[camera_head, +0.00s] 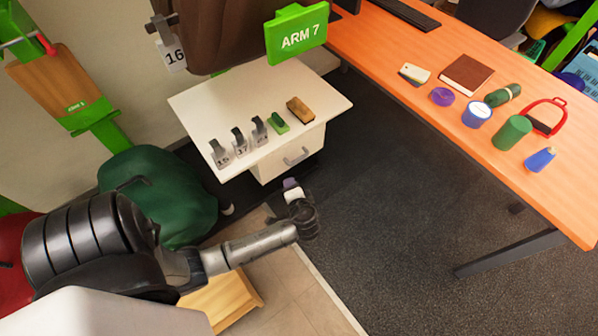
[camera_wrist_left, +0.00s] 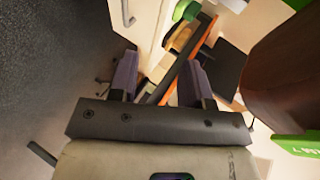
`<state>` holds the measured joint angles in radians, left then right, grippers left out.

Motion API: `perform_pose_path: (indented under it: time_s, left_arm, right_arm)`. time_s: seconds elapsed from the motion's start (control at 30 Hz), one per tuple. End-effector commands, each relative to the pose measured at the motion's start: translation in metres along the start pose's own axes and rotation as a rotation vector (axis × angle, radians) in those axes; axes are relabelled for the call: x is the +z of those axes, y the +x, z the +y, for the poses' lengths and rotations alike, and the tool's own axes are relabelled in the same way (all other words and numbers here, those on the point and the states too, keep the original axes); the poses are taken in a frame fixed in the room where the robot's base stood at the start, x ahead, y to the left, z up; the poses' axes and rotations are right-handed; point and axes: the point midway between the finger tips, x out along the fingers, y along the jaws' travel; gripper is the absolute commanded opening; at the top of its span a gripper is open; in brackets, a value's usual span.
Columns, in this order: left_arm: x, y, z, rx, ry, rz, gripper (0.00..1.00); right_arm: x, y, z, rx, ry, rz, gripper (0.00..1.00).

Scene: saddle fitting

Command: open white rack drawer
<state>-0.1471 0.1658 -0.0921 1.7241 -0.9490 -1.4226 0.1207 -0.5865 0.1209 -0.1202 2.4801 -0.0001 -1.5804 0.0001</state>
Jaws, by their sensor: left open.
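The white rack (camera_head: 205,104) stands at the upper middle of the head view, with its drawer front (camera_head: 272,170) below the top. A grey bar handle (camera_head: 296,158) is on the drawer front, which looks closed. My left gripper (camera_head: 290,184) is just in front of and below the drawer, apart from the handle. In the left wrist view the two dark fingers of my left gripper (camera_wrist_left: 159,76) are spread with nothing held between them. The drawer handle (camera_wrist_left: 127,13) shows at the top, beyond and left of the fingers. My right gripper is not in view.
Several numbered tags (camera_head: 240,142), a green item (camera_head: 278,122) and a brown brush (camera_head: 300,109) sit on the rack top. A brown saddle (camera_head: 215,35) hangs above it. An orange desk (camera_head: 420,95) stands right. Dark floor (camera_head: 385,180) is clear between them.

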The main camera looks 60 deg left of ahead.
Motion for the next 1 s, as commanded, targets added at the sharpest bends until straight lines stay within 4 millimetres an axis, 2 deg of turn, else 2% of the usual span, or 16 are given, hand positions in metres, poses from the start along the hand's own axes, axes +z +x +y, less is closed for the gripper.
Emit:
perform_pose_path:
  time_s: [0.03,0.3,0.5,0.7,1.0]
  left_arm:
    - [-0.001,0.025,0.029,-0.047,0.012,0.0,0.44]
    - [-0.019,0.097,0.088,-0.299,0.092,0.015,0.44]
    - [-0.034,0.138,0.124,-0.457,0.159,0.032,0.44]
    - [-0.046,0.164,0.147,-0.566,0.213,0.049,0.44]
    - [-0.054,0.18,0.157,-0.633,0.251,0.061,0.44]
  right_arm:
    - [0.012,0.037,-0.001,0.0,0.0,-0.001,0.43]
    - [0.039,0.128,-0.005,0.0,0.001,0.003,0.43]
    - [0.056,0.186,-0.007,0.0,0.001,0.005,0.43]
    - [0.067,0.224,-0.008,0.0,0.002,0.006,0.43]
    - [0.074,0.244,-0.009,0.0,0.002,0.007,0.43]
